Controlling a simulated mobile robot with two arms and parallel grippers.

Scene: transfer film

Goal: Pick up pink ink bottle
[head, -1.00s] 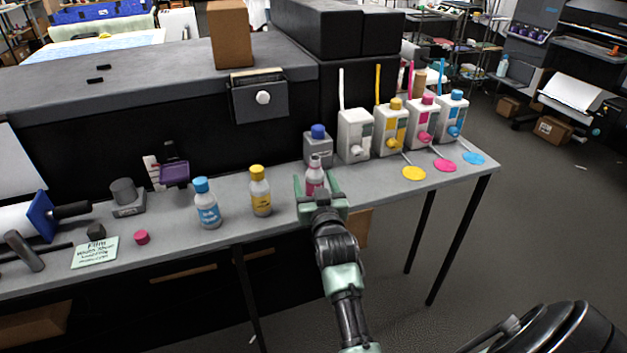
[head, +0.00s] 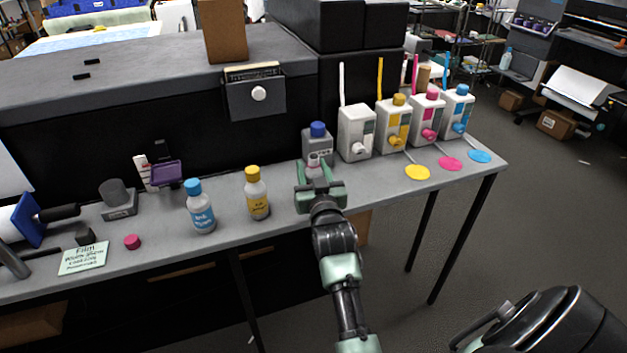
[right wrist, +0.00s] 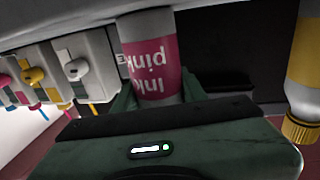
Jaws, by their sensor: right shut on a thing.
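The pink ink bottle (head: 313,162) stands open-topped near the table's front, mostly hidden behind my right gripper (head: 319,175) in the head view. In the right wrist view the bottle (right wrist: 150,62) shows a pink label reading "Ink pink", upside down in that picture. My right gripper (right wrist: 158,98) is shut on the bottle, with a green finger on each side of it. Whether the bottle's base touches the table is hidden. A loose pink cap (head: 132,242) lies on the table at the left. My left gripper does not show.
A yellow bottle (head: 257,193) and a blue bottle (head: 201,207) stand left of the gripper. A grey blue-capped container (head: 318,143) is close behind it. Several ink tanks (head: 357,133) with spigots line the right. A film note card (head: 84,258) lies at the left.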

